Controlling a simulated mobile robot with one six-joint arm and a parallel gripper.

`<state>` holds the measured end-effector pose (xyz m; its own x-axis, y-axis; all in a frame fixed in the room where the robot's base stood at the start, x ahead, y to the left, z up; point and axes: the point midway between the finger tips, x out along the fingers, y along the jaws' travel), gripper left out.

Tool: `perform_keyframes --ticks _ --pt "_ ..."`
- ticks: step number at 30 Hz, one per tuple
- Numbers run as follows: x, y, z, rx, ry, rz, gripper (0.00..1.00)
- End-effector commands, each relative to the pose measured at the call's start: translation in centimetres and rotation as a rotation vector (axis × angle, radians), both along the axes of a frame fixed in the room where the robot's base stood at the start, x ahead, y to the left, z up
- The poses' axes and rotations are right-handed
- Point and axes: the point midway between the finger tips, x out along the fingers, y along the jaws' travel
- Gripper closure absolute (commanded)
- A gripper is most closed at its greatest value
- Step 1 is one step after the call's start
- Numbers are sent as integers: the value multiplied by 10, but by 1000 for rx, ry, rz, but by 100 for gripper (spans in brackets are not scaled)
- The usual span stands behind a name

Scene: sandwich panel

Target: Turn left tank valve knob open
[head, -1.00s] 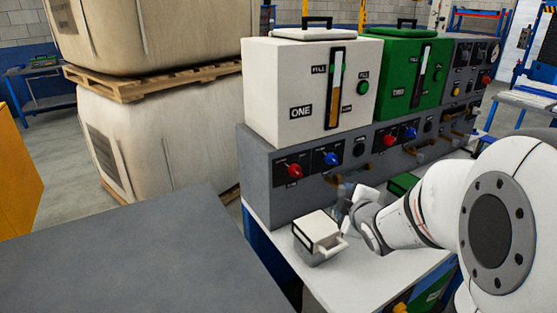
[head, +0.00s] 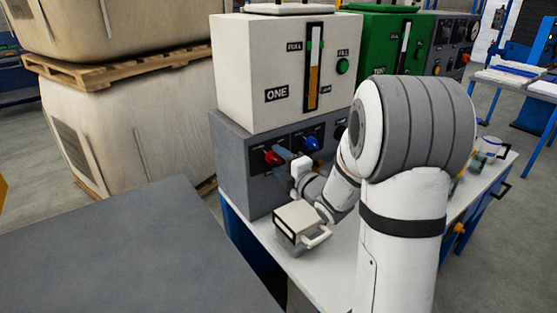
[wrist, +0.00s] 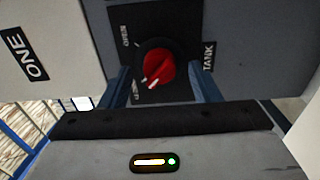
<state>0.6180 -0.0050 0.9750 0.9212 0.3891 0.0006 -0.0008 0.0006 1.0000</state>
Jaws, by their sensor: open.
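The left tank valve knob is red (head: 272,158), on a dark plate of the grey panel below the white tank marked ONE (head: 255,75). In the wrist view the knob (wrist: 157,68) has a white pointer mark aimed at the lower left, by a small label that is hard to read. A label that looks like OPEN sits at the upper left of the plate, and TANK is at its right. My gripper (wrist: 163,78) is open, with one blue finger on each side of the knob. I cannot tell whether they touch it. In the head view my gripper (head: 284,154) is at the knob.
A blue knob (head: 312,143) sits just right of the red one. A white-lidded container with a handle (head: 300,222) stands on the white bench below my gripper. A green tank (head: 385,40) stands right of the white tank. A grey surface (head: 130,255) fills the lower left.

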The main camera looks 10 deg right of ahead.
Motion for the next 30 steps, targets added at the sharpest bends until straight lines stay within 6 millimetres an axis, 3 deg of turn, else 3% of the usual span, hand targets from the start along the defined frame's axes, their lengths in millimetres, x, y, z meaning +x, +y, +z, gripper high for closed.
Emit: perform_keyframes --ticks 12,27,30 --pt "11 4 0 0 1 -2 43" --pt "10 3 0 1 1 -3 84" --pt "10 3 0 0 2 -3 88"
